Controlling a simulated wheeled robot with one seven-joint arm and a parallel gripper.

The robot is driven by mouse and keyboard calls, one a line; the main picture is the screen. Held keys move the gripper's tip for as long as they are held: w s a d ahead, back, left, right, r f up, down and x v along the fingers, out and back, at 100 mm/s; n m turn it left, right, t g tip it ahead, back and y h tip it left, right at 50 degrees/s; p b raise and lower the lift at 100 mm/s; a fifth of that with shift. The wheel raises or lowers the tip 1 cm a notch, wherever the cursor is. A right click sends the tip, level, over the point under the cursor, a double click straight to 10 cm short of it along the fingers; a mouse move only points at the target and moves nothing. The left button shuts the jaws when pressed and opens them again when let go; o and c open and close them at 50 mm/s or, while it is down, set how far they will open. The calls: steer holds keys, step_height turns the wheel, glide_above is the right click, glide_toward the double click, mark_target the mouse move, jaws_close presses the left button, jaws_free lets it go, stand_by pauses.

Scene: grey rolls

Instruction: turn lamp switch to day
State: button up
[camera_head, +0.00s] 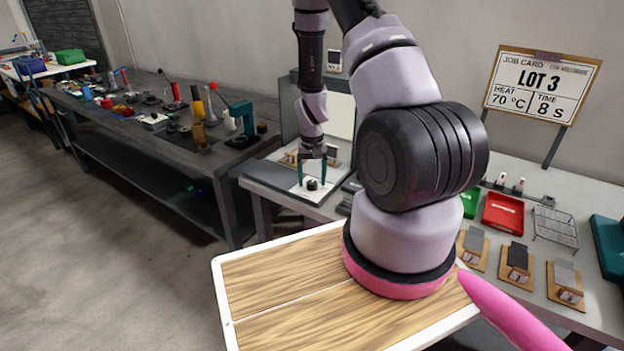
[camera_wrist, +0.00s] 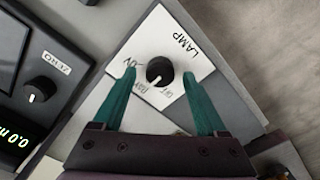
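The lamp switch is a round black knob (camera_wrist: 159,70) with a white pointer line, on a white plate (camera_wrist: 178,40) marked LAMP. Small labels lie around its lower left side; one looks like UV, and DAY and OFF seem to sit below it. The pointer faces down and to the left in the wrist view; which label it meets is too small to tell. My gripper (camera_wrist: 160,77) is open, with one teal finger on each side of the knob and clear gaps to it. In the head view my gripper (camera_head: 312,181) points down at the knob (camera_head: 312,184).
The head view shows a job card (camera_head: 542,85), a red tray (camera_head: 503,213) and a wire rack (camera_head: 555,226) at right.

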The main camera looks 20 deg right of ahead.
steer(key=shift+r, duration=0.1)
step_height(320, 180, up, 11)
steer(key=shift+f, duration=0.2)
stand_by(0.4)
step_height(320, 180, up, 12)
steer(key=t, duration=0.2)
glide_above(312, 181)
steer(key=a, duration=0.3)
steer(key=s+a+r+t+y, duration=0.15)
steer(key=s+r, duration=0.35)
steer(key=r, duration=0.5)
steer(key=s+a+r+t, duration=0.1)
steer(key=s+r+t, duration=0.1)
steer(key=s+r, duration=0.5)
steer(key=s+a+r+t, duration=0.1)
steer(key=s+a+r, duration=0.1)
steer(key=s+r, duration=0.5)
steer(key=shift+s+a+m+t, duration=0.3)
steer(key=shift+s+m+t, duration=0.1)
steer(key=shift+s, duration=0.4)
